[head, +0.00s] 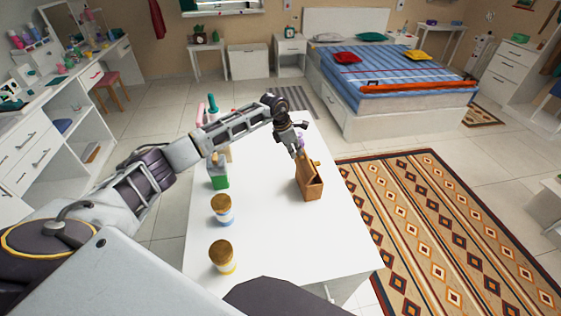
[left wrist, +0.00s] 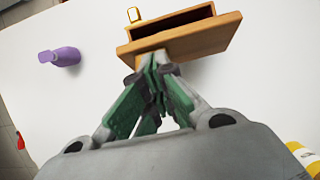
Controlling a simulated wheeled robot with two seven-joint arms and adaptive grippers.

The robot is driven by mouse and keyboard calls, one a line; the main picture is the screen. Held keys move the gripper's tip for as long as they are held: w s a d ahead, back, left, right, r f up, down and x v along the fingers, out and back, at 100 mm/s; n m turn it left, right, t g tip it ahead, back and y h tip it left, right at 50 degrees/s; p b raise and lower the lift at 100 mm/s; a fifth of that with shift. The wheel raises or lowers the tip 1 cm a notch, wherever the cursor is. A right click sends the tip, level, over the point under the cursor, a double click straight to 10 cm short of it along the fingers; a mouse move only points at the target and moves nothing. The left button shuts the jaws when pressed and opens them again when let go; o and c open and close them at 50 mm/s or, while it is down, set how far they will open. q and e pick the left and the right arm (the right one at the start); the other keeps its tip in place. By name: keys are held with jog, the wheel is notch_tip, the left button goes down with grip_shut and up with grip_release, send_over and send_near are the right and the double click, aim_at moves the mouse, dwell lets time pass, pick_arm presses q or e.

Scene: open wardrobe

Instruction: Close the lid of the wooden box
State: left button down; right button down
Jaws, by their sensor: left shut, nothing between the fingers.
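The wooden box (head: 312,190) stands on the white table, and its dark opening shows. In the left wrist view the box (left wrist: 205,40) is at the top, with its hollow inside visible. A flat wooden board, seemingly the lid (left wrist: 180,40), stands open on the side toward my fingers. My left gripper (head: 298,153) is at the far end of the box in the head view. In the left wrist view its shut, empty fingertips (left wrist: 158,62) are right at the board's edge; I cannot tell whether they touch. My right gripper is not in view.
The white table (head: 270,240) also holds two jars with brown lids (head: 221,208) (head: 222,256) and a green-and-white container (head: 217,172) on the left. A purple bottle (left wrist: 65,56) stands near the box.

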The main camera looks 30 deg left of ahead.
aim_at(306, 155)
pick_arm(q)
jog(key=shift+w+d+r+g+y, duration=0.1)
jog(key=shift+w+d+g+y, duration=0.3)
jog(key=shift+d+y, duration=0.1)
dwell(0.4)
jog(key=shift+w+d+g+y+b, duration=0.3)
jog(key=shift+w+d+g+y, duration=0.1)
jog(key=shift+g+y, duration=0.15)
dwell(0.5)
jog(key=shift+w+d+b, duration=0.5)
jog(key=shift+d+b, duration=0.05)
jog(key=shift+d, duration=0.1)
dwell(0.4)
dwell(1.2)
jog(key=shift+a, duration=0.1)
